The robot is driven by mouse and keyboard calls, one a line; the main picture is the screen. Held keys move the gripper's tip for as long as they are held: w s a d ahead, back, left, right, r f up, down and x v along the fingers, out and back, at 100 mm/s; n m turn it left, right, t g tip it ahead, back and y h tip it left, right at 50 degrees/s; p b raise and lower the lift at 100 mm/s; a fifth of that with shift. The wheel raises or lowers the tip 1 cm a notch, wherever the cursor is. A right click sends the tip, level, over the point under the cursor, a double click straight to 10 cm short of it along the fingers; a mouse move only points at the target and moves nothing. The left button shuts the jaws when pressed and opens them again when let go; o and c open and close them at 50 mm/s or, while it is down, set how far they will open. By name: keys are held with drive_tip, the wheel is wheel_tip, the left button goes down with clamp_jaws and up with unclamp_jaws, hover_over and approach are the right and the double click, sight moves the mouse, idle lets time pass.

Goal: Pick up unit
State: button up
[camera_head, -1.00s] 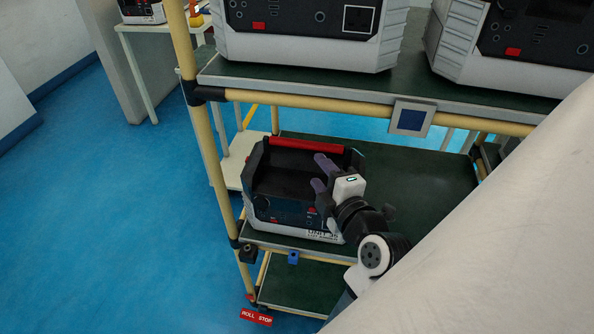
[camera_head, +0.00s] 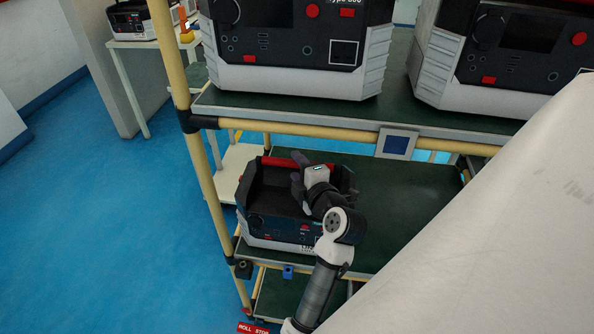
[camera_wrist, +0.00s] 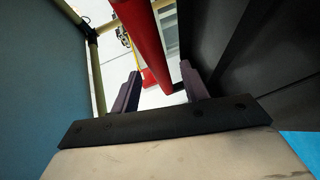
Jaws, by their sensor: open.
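The unit (camera_head: 262,222) is a dark box with a pale lower edge and a red bar handle (camera_head: 280,161) across its top. It stands on the left of the rack's middle shelf. My gripper (camera_head: 298,160) is over the unit, close to the handle, and partly hides it. In the wrist view the red handle (camera_wrist: 145,45) runs down toward the open fingers (camera_wrist: 160,90) and passes beyond or between them. I cannot tell whether they touch it. The gripper is open and holds nothing.
Two larger units (camera_head: 290,50) (camera_head: 500,60) stand on the upper shelf (camera_head: 300,108), above my arm. A yellow post (camera_head: 200,160) is just left of the unit. The middle shelf (camera_head: 415,195) is clear to the right. A side table (camera_head: 150,44) stands at the back left.

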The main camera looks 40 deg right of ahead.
drive_tip(key=shift+w+d+f, duration=0.1)
drive_tip(key=shift+w+d, duration=0.05)
drive_tip(key=shift+w, duration=0.45)
clamp_jaws()
idle(0.8)
drive_tip(key=shift+r, duration=0.3)
